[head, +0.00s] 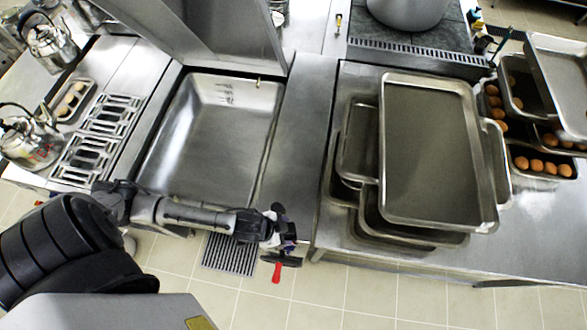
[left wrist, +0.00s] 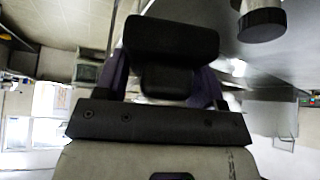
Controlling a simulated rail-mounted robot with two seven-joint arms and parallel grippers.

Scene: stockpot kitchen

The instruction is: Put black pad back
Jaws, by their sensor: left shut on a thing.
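My left gripper (head: 278,238) reaches in from the left in the head view, in front of the counter edge between the sink and the stacked trays. In the left wrist view a black pad (left wrist: 170,40) with a rounded, blocky shape sits between the purple fingers of the left gripper (left wrist: 165,82), which is shut on it. In the head view the pad is small and hard to tell from the dark gripper parts. A small red piece (head: 277,271) shows just below the gripper. My right gripper is in neither view.
A steel sink (head: 208,130) lies left of centre. Stacked metal trays (head: 430,150) cover the counter (head: 300,110) to its right. Egg trays (head: 540,165) stand at the far right, kettles (head: 48,45) at the left. The strip of counter beside the sink is clear.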

